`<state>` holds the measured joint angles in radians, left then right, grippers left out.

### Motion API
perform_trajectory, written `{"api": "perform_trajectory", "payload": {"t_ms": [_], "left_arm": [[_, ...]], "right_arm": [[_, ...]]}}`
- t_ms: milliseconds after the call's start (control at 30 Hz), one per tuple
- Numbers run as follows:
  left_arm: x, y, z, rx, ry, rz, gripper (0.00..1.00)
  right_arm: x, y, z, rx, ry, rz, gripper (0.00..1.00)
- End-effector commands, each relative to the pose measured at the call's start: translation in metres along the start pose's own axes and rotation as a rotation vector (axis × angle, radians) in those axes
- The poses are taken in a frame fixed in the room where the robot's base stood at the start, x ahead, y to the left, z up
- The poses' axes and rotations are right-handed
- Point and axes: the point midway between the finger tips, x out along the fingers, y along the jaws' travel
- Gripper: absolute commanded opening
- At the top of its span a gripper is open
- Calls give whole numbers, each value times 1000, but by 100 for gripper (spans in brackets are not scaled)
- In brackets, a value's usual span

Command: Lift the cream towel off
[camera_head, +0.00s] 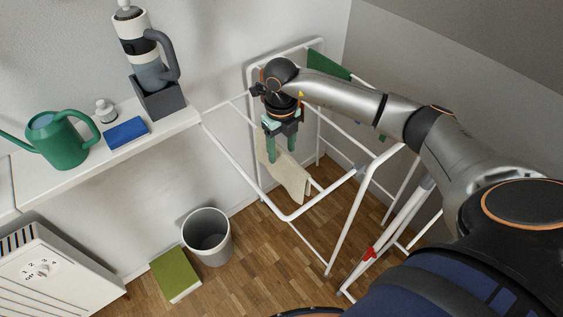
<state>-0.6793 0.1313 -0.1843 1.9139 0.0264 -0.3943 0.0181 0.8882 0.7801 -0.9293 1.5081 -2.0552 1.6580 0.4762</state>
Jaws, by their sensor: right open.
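The cream towel (288,178) hangs on the white drying rack (231,160), draped below its rails. My right gripper (280,155) points down right over the towel, with its two green fingers apart. The fingers overlap the towel's upper part in the picture, and I cannot tell whether they touch it. The towel's top edge is partly hidden behind the gripper. My left gripper is not in view.
A green cloth (328,66) hangs at the rack's back. The white shelf (85,172) at left holds a green watering can (63,143), a blue box (126,133) and a grey bottle (148,70). A grey bin (207,238) and green book (176,274) are on the floor.

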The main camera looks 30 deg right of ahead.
Motion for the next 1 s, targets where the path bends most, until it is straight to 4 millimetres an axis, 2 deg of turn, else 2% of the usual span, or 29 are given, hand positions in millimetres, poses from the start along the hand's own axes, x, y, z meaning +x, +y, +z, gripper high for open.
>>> {"api": "perform_trajectory", "payload": {"t_ms": [100, 333, 867, 1000], "left_arm": [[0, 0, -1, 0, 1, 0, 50], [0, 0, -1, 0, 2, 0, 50], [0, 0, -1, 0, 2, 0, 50], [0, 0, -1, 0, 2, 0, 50]], "right_arm": [[9, 0, 0, -2, 1, 0, 61], [9, 0, 0, -2, -1, 0, 60], [9, 0, 0, -2, -1, 0, 0], [9, 0, 0, -1, -1, 0, 0]]}}
